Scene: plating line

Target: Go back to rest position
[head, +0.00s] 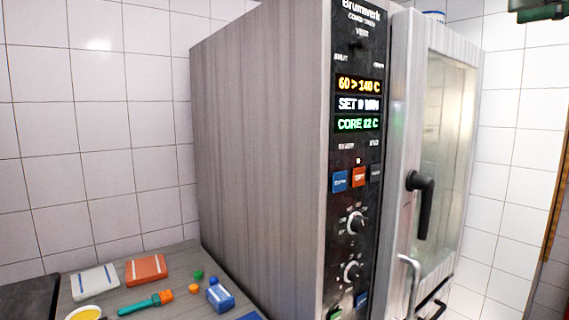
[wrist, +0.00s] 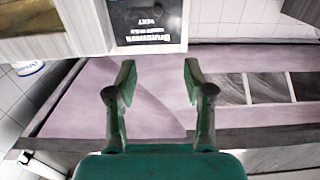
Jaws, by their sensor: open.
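My gripper (wrist: 160,85) shows in the wrist view with its two dark green fingers spread apart and nothing between them. In that view the oven's dark panel top (wrist: 147,20), with its upside-down brand lettering, lies just beyond the fingertips. In the head view the tall grey combi oven (head: 260,150) fills the middle, with its control panel lit and its glass door (head: 440,150) at the right looking closed. A dark green piece at the top right corner of the head view may be part of my arm; I cannot tell.
A counter (head: 140,290) at lower left holds a white-and-blue pack (head: 95,282), an orange pack (head: 146,269), a teal-and-orange tool (head: 146,303), a bowl (head: 86,313) with yellow contents and a blue box (head: 220,297). A white-and-blue round item (wrist: 30,68) sits near the oven top.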

